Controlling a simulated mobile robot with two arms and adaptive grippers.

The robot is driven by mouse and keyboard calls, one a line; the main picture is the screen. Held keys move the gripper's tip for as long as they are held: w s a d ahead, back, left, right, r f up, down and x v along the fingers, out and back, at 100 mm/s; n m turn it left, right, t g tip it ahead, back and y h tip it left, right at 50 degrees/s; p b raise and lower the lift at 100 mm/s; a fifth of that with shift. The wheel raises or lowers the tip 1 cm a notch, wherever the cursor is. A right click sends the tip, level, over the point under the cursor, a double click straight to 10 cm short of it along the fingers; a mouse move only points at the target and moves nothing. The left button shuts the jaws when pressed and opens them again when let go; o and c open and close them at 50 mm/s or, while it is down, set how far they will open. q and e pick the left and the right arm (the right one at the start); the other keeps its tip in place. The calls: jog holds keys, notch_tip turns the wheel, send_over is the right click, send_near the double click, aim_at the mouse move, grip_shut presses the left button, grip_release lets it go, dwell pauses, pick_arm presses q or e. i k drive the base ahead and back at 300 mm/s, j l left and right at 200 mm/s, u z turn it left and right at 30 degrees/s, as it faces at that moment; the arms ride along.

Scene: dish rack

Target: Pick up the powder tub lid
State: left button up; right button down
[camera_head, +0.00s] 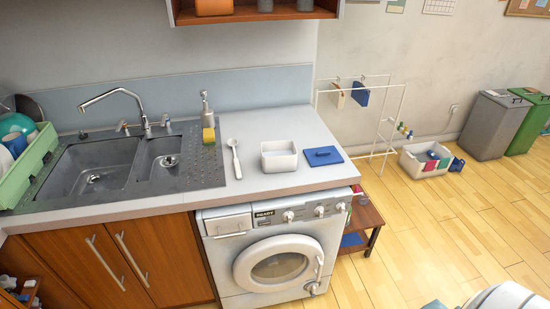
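A blue square lid (323,156) with a small raised handle on top lies flat on the counter, near its right end above the washing machine. A white open tub (279,156) stands just left of the lid, apart from it, and looks empty from here. A white scoop or spoon (234,158) lies on the counter left of the tub. Neither of my grippers shows in the head view.
The counter (262,126) is clear behind the tub and lid. A green dish rack (28,166) stands far left. The washing machine (230,272) is below.

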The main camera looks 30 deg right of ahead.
aim_at(329, 156)
jog(key=z, duration=1.25)
